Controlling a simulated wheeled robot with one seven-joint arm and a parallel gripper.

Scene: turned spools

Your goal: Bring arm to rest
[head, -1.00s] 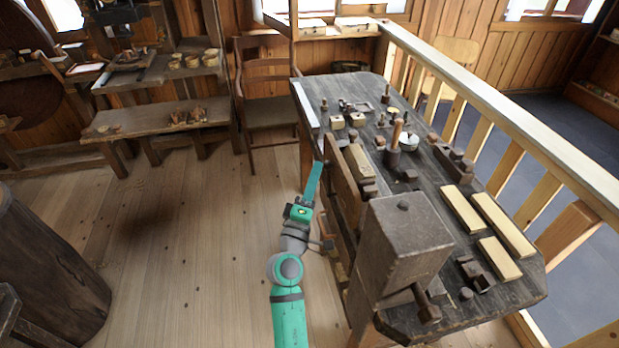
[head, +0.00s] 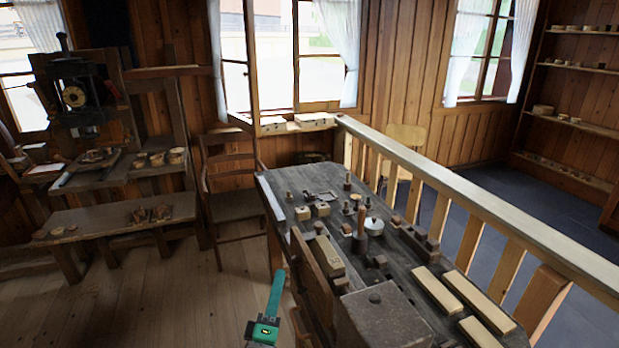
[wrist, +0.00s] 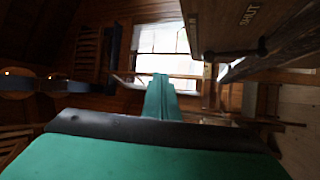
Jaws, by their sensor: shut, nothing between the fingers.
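My gripper (head: 279,275) is low in the head view, left of the long workbench (head: 277,207). Its narrow green fingers are closed together, pointing away from me, with nothing between them. In the wrist view the closed fingers (wrist: 160,92) point toward a bright window. Most of my arm is below the bottom edge of the head view. My gripper appears apart from the bench's side, though the exact gap is hard to judge.
A wooden chair (head: 232,165) stands beyond my gripper. A low bench (head: 110,225) with small items is at the left. A wooden railing (head: 440,180) runs along the workbench's right. Open plank floor (head: 170,300) lies left of my gripper.

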